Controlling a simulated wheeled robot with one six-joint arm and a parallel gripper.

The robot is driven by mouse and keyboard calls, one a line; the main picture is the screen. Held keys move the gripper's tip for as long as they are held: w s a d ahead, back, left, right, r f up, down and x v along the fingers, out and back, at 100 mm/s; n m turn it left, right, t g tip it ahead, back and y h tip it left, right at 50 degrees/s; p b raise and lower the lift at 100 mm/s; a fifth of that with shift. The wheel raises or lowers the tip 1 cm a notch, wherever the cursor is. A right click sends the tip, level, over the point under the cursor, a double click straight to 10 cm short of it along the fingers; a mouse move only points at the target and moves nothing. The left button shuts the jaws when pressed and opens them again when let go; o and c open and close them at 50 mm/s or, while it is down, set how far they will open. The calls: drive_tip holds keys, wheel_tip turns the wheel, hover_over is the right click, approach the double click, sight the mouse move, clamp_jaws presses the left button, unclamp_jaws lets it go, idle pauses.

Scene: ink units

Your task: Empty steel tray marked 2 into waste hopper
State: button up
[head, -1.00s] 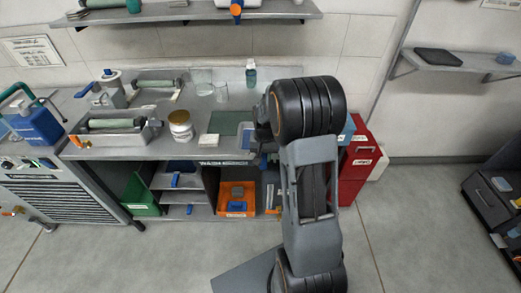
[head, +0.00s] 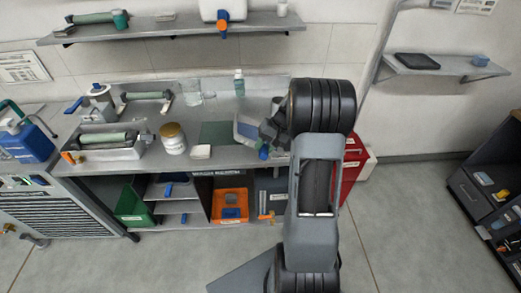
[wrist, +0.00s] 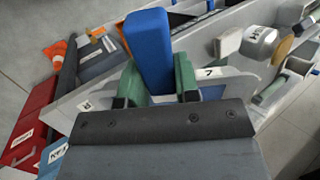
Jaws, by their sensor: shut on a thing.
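My gripper (wrist: 157,85) has its green-padded fingers shut on an upright blue handle (wrist: 150,45). In the head view, my gripper (head: 268,138) is above the front of the bench, right of the green mat. A pale grey tray (head: 246,127) with a bluish inside is at the gripper, apparently the held one. In the wrist view, a grey rim with a small label (wrist: 209,72) shows behind the fingers; its mark is not clearly readable. The tray's contents cannot be made out. A red bin (head: 352,160) with labels stands right of the bench, partly behind my arm; I cannot tell if it is the hopper.
The bench top (head: 222,155) carries a jar (head: 173,138), a white block (head: 201,152), a green mat (head: 215,133) and roller trays. An orange bin (head: 230,205) sits on the shelf below. A dark cabinet (head: 485,190) stands at right. Floor between is clear.

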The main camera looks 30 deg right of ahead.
drive_tip(key=shift+s+d+r+y+p, duration=0.2)
drive_tip(key=shift+d+r+y+p, duration=0.25)
drive_tip(key=shift+d+r+y, duration=0.75)
drive_tip(key=shift+s+d+r+t+y+p, duration=0.15)
drive_tip(key=shift+d+r+y, duration=0.1)
drive_tip(key=shift+d+y, duration=0.25)
drive_tip(key=shift+s+d+r+t+y+p, duration=0.1)
drive_tip(key=shift+d+r+y, duration=0.1)
drive_tip(key=shift+d+y, duration=0.35)
drive_tip(key=shift+s+d+r+t+y+p, duration=0.15)
drive_tip(key=shift+d+r+y, duration=0.1)
drive_tip(key=shift+d+y, duration=0.25)
idle(1.8)
